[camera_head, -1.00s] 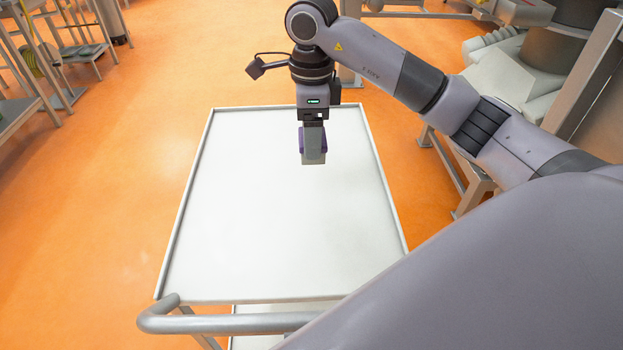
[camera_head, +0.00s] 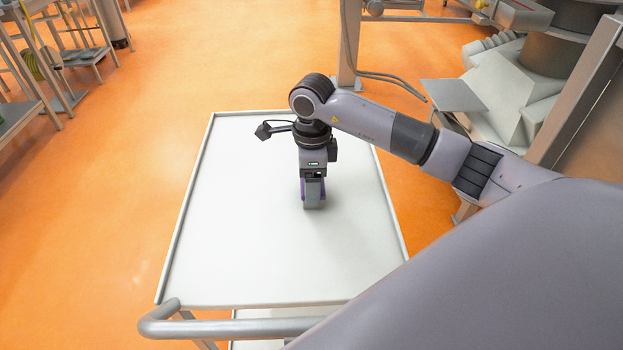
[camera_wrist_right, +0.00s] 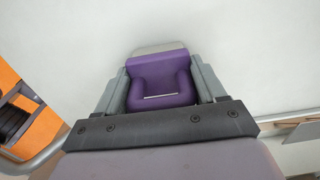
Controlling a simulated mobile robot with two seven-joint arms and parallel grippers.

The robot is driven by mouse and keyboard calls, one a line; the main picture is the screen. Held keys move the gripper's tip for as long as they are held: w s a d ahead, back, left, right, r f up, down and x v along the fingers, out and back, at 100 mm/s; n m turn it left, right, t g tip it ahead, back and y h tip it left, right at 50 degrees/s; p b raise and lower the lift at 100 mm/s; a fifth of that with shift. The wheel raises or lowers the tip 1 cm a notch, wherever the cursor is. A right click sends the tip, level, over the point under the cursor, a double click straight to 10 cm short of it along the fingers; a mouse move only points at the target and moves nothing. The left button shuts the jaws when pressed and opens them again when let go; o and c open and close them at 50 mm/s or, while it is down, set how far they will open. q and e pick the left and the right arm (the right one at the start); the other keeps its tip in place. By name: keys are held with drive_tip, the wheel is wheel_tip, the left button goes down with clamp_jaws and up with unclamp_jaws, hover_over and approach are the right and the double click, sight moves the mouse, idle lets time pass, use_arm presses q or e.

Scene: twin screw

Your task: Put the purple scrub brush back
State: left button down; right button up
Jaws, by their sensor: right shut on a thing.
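The purple scrub brush (camera_wrist_right: 160,78) is between the two grey fingers of my right gripper (camera_wrist_right: 160,88) in the right wrist view. The gripper is shut on it. In the head view my right gripper (camera_head: 314,197) points down low over the middle of the white cart top (camera_head: 240,255). Only slivers of purple from the brush (camera_head: 302,188) show beside the fingers there. I cannot tell whether the brush touches the cart top. My left gripper is not in view.
The cart top is otherwise bare, with a raised rim and a grey handle bar (camera_head: 230,327) at the front. Orange floor (camera_head: 90,220) lies open to the left. Shelves (camera_head: 25,75) stand at the far left, and grey machinery (camera_head: 520,90) at the right.

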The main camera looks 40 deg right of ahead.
drive_tip(key=o, duration=0.9)
drive_tip(key=shift+o, duration=0.2)
wheel_tip(320, 180, up, 12)
drive_tip(key=shift+r+b, duration=0.1)
drive_tip(key=shift+b, duration=0.2)
drive_tip(key=shift+s, duration=0.1)
